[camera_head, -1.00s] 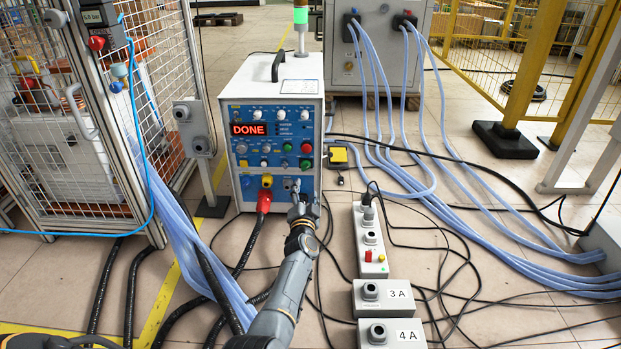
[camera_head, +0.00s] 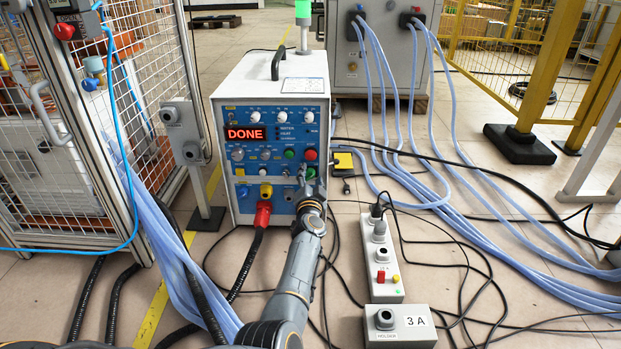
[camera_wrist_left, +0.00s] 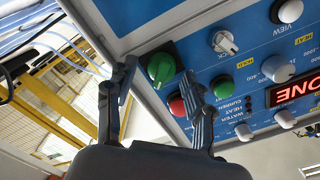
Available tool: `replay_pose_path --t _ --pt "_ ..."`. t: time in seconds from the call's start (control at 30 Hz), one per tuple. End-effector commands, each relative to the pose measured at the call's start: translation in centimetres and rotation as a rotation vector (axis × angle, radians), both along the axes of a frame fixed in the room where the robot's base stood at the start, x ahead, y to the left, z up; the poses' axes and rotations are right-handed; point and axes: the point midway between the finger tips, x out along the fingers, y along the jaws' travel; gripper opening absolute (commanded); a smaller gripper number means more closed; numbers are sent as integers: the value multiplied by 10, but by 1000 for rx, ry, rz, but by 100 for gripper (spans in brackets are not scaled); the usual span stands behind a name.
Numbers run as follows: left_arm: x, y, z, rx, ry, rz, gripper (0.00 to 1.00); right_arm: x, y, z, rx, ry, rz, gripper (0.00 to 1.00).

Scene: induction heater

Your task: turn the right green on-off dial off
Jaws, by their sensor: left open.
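The green on-off dial (camera_wrist_left: 161,68) sits on a dark square plate near the corner of the blue panel, beside a red button (camera_wrist_left: 177,106) and a green button (camera_wrist_left: 222,87). In the head view the dial (camera_head: 310,173) is at the panel's lower right, partly hidden by my gripper. My left gripper (camera_wrist_left: 158,84) is open, its fingers on either side of the dial in the left wrist view. I cannot tell whether they touch it. In the head view the left gripper (camera_head: 312,189) is right before the panel. My right gripper is not in view.
The heater box (camera_head: 270,85) shows DONE on its red display (camera_head: 246,133). A red plug (camera_head: 263,214) with a black cable is left of my gripper. A grey switch box (camera_head: 381,260) and loose cables lie to the right. A wire cage (camera_head: 150,80) stands left.

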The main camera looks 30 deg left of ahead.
Motion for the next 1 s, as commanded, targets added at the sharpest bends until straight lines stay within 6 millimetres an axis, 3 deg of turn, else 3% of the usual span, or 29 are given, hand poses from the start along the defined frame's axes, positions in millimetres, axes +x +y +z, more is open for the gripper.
replay_pose_path --t 0.07,0.33,0.67,1.0 --pt "0 0 0 0 0 0 53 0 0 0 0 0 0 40" --pt "0 0 0 0 0 0 0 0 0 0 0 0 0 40" --pt "0 0 1 -33 -15 -1 0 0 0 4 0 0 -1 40" --pt "-1 1 3 -232 -110 -1 0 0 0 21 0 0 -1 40"
